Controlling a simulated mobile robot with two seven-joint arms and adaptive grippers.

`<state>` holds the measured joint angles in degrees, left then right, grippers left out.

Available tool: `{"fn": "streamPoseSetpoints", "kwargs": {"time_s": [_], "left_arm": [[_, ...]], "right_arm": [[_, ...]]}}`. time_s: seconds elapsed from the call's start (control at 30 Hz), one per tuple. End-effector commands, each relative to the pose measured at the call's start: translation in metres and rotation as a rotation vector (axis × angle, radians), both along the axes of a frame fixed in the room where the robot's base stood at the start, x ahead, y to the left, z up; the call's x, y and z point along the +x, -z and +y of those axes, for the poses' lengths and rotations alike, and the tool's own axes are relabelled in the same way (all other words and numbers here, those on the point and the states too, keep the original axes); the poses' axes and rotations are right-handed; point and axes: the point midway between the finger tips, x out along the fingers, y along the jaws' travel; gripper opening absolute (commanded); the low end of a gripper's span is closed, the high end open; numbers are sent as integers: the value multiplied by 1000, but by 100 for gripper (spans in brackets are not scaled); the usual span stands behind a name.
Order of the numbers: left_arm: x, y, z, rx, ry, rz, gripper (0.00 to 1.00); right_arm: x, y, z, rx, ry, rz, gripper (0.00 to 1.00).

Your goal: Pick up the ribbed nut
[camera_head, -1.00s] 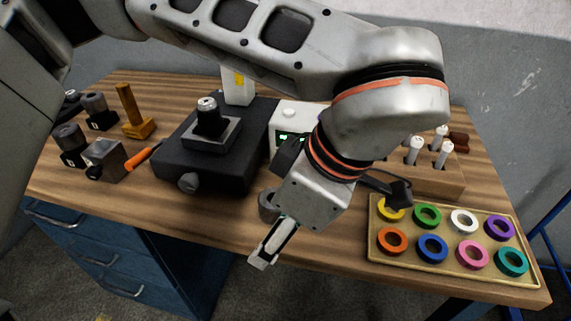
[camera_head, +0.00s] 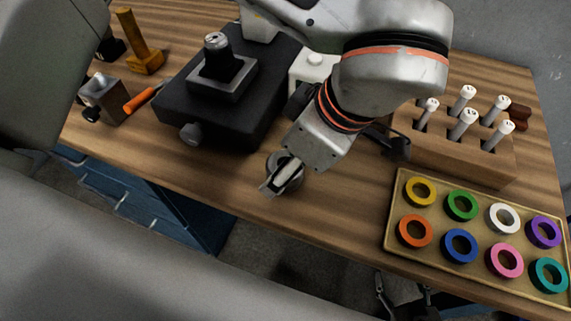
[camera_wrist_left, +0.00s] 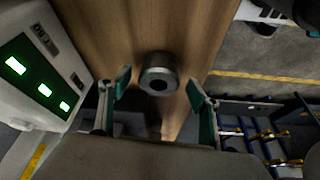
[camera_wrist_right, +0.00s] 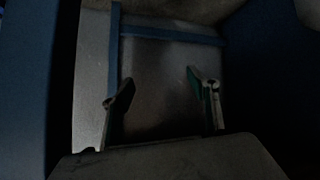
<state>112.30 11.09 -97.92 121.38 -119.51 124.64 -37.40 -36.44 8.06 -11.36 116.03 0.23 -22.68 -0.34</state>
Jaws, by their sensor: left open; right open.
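The ribbed nut is a short grey metal cylinder with a dark hole. In the left wrist view the nut (camera_wrist_left: 159,73) is on the wooden table, in the gap between my left fingertips and beyond them. In the head view the nut (camera_head: 291,178) is near the table's front edge, partly hidden by my left gripper (camera_head: 274,184). The left gripper is open and empty; I cannot tell whether a finger touches the nut. My right gripper (camera_wrist_right: 160,84) is open and empty in the right wrist view, facing a dim grey panel with blue edges.
A black fixture (camera_head: 220,110) stands left of the nut, and a white display box (camera_wrist_left: 40,75) stands close by. A tray of coloured rings (camera_head: 391,228) and a wooden block of white-topped pegs (camera_head: 480,163) are at right. Bare table lies between nut and tray.

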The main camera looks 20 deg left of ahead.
Motion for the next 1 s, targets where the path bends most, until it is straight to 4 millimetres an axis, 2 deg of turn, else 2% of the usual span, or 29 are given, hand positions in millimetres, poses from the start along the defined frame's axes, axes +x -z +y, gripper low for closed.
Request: {"fn": "streamPoseSetpoints", "kwargs": {"time_s": [0.1,0.37,0.4,0.57,1.0], "left_arm": [[1,12,5,0,-1,2,62],[2,15,6,0,0,-2,62],[2,15,6,0,-1,-1,60],[2,15,6,0,-1,-1,18],[2,9,6,-1,-1,-3,18]], "right_arm": [[3,-1,-1,-2,0,-6,60],[14,-9,-2,-3,2,-29,60],[14,-9,-2,-3,2,-28,60],[12,-7,-2,-2,2,-24,60],[8,-5,-2,-2,2,-16,60]]}}
